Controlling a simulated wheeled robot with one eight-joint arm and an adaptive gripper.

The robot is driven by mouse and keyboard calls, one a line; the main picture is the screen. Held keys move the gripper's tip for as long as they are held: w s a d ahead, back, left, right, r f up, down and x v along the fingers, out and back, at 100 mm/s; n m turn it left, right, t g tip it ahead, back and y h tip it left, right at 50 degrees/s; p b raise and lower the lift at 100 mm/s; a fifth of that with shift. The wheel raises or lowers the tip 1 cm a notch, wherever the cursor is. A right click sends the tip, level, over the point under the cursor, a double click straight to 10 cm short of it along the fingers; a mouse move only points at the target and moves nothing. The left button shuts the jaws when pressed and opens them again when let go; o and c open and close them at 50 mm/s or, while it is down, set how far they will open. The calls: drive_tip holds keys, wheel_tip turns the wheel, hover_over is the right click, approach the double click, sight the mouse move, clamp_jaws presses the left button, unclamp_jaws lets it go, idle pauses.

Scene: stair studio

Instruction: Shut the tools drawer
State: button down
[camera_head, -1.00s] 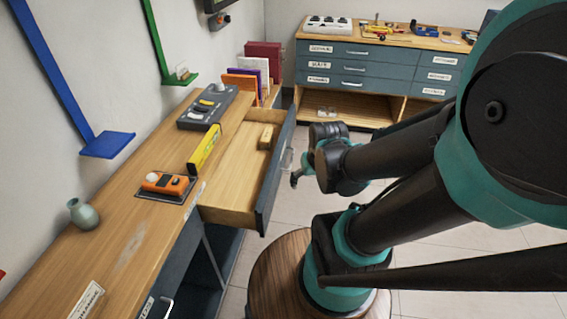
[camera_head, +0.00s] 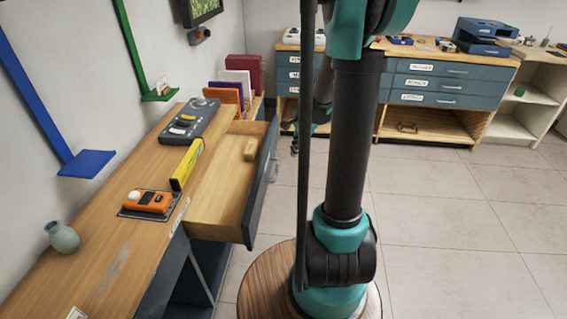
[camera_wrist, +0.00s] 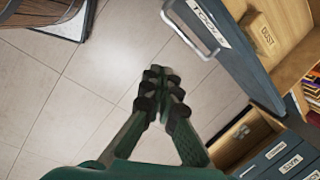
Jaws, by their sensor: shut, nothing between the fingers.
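The tools drawer (camera_head: 222,196) stands pulled out of the wooden workbench in the head view. Its dark blue front faces right. In the wrist view the front (camera_wrist: 232,62) carries a label reading TOOLS and a pale bar handle (camera_wrist: 190,32). A small wooden block (camera_head: 251,148) lies inside; its lettering in the wrist view looks like DUST. My gripper (camera_wrist: 158,92) is shut and empty, over the floor and apart from the drawer front. In the head view my gripper (camera_head: 294,147) is small, to the right of the drawer front and partly behind my arm.
The workbench top (camera_head: 105,240) holds a yellow level (camera_head: 187,164), an orange device (camera_head: 148,200), a grey vase (camera_head: 62,237) and a grey panel (camera_head: 189,122). Another drawer cabinet (camera_head: 445,84) stands at the back. Tiled floor (camera_head: 450,220) is open on the right.

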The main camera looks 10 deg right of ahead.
drive_tip(key=w+d+f+m, duration=0.3)
drive_tip(key=w+d+m, duration=0.1)
drive_tip(key=w+m, duration=0.2)
drive_tip(key=w+a+f, duration=0.2)
drive_tip(key=a+f, duration=0.4)
drive_tip(key=f, duration=0.2)
drive_tip(key=shift+w+a+f+g+y, duration=0.2)
drive_tip(key=shift+f+g+y, duration=0.1)
drive_tip(key=shift+f+y, duration=0.1)
hover_over(234, 171)
idle(0.7)
idle(0.3)
